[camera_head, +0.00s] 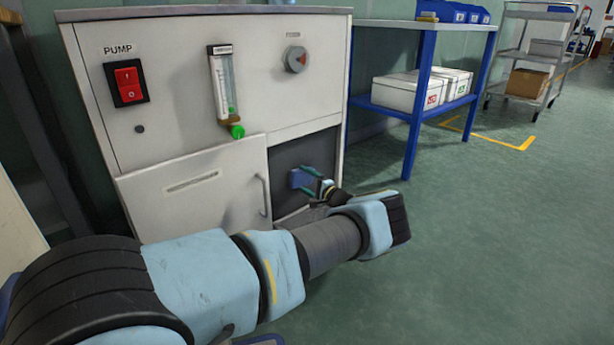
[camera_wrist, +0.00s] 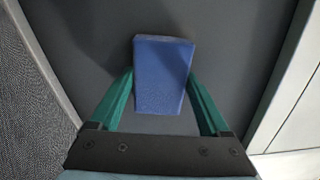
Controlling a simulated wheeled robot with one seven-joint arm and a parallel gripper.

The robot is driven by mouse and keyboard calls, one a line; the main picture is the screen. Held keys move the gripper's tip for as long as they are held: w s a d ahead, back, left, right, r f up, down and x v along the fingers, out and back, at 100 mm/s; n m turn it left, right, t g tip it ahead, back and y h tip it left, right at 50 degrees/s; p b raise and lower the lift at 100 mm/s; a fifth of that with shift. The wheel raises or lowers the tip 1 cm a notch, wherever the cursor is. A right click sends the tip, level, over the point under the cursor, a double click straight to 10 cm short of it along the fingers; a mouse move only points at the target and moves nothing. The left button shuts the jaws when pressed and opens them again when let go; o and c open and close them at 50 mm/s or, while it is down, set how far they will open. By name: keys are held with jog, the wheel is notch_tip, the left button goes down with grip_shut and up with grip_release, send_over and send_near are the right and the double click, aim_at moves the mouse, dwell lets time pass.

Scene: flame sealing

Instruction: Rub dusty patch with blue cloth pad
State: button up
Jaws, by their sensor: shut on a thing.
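The blue cloth pad (camera_head: 302,179) is between the fingers of my gripper (camera_head: 312,180), which is shut on it. The pad is at the dark grey panel (camera_head: 290,155) in the lower right of the cabinet front. In the wrist view the blue pad (camera_wrist: 163,75) stands between the two green fingers of my gripper (camera_wrist: 163,95), with the dark grey surface (camera_wrist: 235,60) behind it. I cannot tell whether the pad touches that surface. No dusty patch can be made out; the pad may hide part of the panel.
The cabinet (camera_head: 175,130) carries a red pump switch (camera_head: 128,82), a flow tube (camera_head: 222,85) and a knob (camera_head: 296,59). A light door with a handle (camera_head: 263,195) is left of the dark panel. A blue-framed shelf (camera_head: 415,110) stands to the right. The floor at right is clear.

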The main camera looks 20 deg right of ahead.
aim_at(294, 182)
jog(key=shift+s+a+r+p, duration=0.15)
jog(key=shift+a+p, duration=0.2)
jog(key=shift+a, duration=0.05)
jog(key=shift+s+a+r+p, duration=0.1)
jog(key=shift+s+a+p, duration=0.05)
jog(key=shift+a+p, duration=0.2)
jog(key=shift+s+a+f+p, duration=0.15)
jog(key=shift+s+a+p, duration=0.05)
jog(key=shift+a+p, duration=0.3)
jog(key=shift+s+a+p, duration=0.35)
jog(key=shift+a+p, duration=0.55)
jog(key=shift+p, duration=0.05)
jog(key=shift+s+a+p, duration=0.25)
jog(key=shift+a+p, duration=0.25)
jog(key=shift+a, duration=0.25)
jog(key=p+v, duration=0.1)
jog(key=v, duration=0.5)
jog(key=shift+s, duration=0.1)
jog(key=shift+p+v, duration=0.35)
jog(key=shift+v, duration=1.15)
